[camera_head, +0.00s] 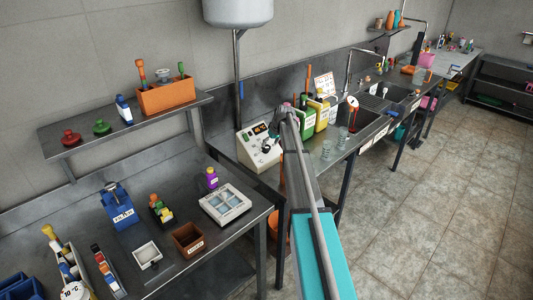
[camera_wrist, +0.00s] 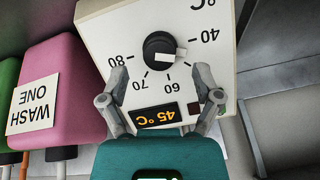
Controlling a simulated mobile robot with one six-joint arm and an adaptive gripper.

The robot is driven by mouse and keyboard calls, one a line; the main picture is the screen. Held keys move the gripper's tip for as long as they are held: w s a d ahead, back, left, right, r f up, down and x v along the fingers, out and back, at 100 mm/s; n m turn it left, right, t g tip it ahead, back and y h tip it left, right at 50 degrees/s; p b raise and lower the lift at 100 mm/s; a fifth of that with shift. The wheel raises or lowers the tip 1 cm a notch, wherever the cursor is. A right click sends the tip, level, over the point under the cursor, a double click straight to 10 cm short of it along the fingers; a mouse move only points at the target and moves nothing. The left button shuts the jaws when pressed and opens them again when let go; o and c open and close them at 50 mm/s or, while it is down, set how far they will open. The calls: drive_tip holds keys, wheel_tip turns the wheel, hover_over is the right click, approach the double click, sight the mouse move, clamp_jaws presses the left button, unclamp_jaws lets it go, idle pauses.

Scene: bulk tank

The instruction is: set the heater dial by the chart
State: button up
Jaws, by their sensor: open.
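The heater (camera_head: 258,152) is a cream box at the left end of the far bench in the head view. In the wrist view its panel (camera_wrist: 105,30) appears upside down. The black dial (camera_wrist: 160,50) has a white pointer aimed right, between the 40 and 60 marks; a lit display (camera_wrist: 156,116) reads 45 °C. My gripper (camera_wrist: 160,78) is open, its fingertips either side of the dial's lower part in the picture, apart from the knob. A white sheet with small marks, possibly the chart (camera_head: 323,86), stands behind the bottles; its writing is unreadable.
A pink container labelled WASH ONE (camera_wrist: 50,85) stands close beside the heater. Green (camera_head: 307,120) and yellow (camera_head: 322,117) bottles, glass beakers (camera_head: 327,150) and a sink (camera_head: 368,128) lie to the right. The near bench holds a blue holder (camera_head: 120,205) and trays.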

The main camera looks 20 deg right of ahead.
sight(268, 147)
drive_tip(key=shift+b+x, duration=1.45)
drive_tip(key=shift+x, duration=0.45)
